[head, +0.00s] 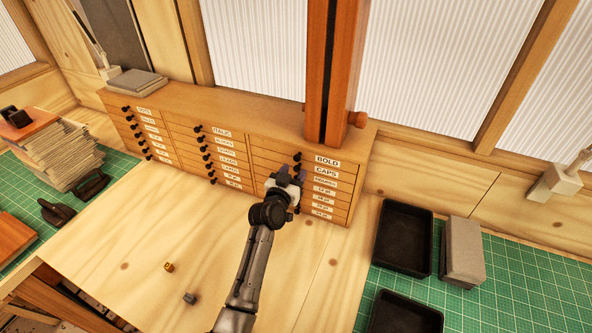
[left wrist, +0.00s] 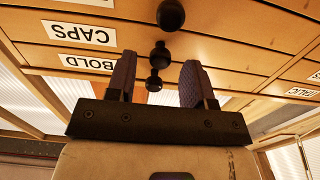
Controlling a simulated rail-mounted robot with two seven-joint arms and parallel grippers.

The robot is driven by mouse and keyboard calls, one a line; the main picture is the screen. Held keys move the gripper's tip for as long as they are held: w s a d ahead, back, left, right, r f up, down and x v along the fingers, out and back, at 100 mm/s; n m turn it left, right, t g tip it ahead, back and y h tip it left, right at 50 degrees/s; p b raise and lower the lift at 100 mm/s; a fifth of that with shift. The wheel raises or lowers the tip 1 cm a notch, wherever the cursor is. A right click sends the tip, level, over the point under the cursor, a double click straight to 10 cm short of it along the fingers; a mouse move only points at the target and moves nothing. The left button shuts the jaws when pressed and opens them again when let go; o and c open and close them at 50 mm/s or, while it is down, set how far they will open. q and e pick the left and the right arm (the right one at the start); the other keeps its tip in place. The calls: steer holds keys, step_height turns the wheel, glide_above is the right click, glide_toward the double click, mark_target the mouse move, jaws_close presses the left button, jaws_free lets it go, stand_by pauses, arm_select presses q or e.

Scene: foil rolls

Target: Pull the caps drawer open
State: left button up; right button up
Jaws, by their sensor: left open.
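The caps drawer (head: 326,173) is the second from the top in the right column of the wooden cabinet, under the BOLD drawer (head: 327,161). It looks shut, flush with its neighbours. Its white CAPS label also shows in the left wrist view (left wrist: 82,33). The dark round caps knob (left wrist: 160,55) appears between the two fingertips in that view. My left gripper (head: 287,174) is open, close in front of the right column; its fingers (left wrist: 160,60) flank the knob in view. Whether they touch it, I cannot tell. My right gripper is out of view.
The wooden cabinet (head: 220,109) has more knobbed drawers beside and below. An orange wooden post (head: 340,70) stands over its right end. Black trays (head: 404,237) and a grey block (head: 463,250) sit at right. The pale worktop (head: 110,235) is mostly clear, with two small cubes.

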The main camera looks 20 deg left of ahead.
arm_select(q)
steer(key=shift+w+d, duration=0.1)
steer(key=shift+w, duration=0.9)
jaws_close()
